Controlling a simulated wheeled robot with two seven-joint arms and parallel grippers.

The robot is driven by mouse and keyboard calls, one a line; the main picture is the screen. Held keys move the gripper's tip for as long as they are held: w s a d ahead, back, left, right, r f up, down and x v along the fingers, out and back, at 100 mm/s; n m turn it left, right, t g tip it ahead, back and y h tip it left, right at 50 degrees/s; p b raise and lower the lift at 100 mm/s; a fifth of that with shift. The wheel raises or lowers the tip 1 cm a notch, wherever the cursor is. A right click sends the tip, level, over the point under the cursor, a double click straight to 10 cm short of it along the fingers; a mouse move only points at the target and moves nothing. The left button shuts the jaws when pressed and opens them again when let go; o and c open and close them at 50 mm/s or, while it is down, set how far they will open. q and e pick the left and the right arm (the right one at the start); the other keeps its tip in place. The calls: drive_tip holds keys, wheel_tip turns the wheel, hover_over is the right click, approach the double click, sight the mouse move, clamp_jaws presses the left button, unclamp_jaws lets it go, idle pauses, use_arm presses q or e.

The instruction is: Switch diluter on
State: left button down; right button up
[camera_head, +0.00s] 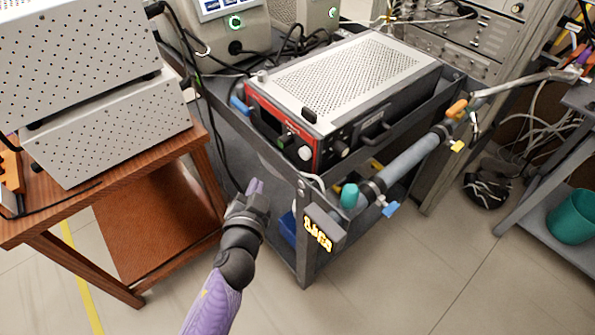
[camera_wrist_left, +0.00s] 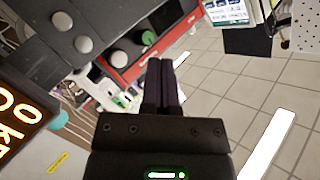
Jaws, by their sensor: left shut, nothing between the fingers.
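A box with a red-framed dark front panel (camera_head: 333,135) and a perforated light top sits on the cart; I take it to be the diluter. Its front carries a green-lit switch (camera_head: 287,140) and a pale round knob (camera_head: 305,153). In the left wrist view the red panel edge (camera_wrist_left: 118,52), a green-ringed part (camera_wrist_left: 148,38) and grey knobs (camera_wrist_left: 85,46) show. My left gripper (camera_head: 256,186) is shut and empty, in front of and below the panel, apart from it. The shut fingers also show in the left wrist view (camera_wrist_left: 162,64). My right gripper is not in view.
The dark cart (camera_head: 283,178) has a corner post with an orange-lit display (camera_head: 318,230) close to my left gripper. A grey tube (camera_head: 410,157) runs along its right side. A wooden table (camera_head: 100,203) with perforated boxes stands left. The floor in front is clear.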

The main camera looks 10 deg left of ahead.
sight(305, 153)
use_arm(q)
drive_tip(key=shift+w+r, duration=0.1)
drive_tip(key=shift+r, duration=0.2)
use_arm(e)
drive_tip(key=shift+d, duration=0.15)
use_arm(q)
drive_tip(key=shift+w, duration=0.1)
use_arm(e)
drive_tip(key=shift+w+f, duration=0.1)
use_arm(q)
drive_tip(key=w+d+b, duration=0.1)
drive_tip(key=w+d, duration=0.1)
drive_tip(key=w, duration=0.1)
drive_tip(key=w+d+b, duration=0.1)
drive_tip(key=w+d, duration=0.2)
drive_tip(key=shift+w+d+f, duration=0.1)
drive_tip(key=shift+w+d, duration=0.1)
drive_tip(key=shift+w, duration=0.1)
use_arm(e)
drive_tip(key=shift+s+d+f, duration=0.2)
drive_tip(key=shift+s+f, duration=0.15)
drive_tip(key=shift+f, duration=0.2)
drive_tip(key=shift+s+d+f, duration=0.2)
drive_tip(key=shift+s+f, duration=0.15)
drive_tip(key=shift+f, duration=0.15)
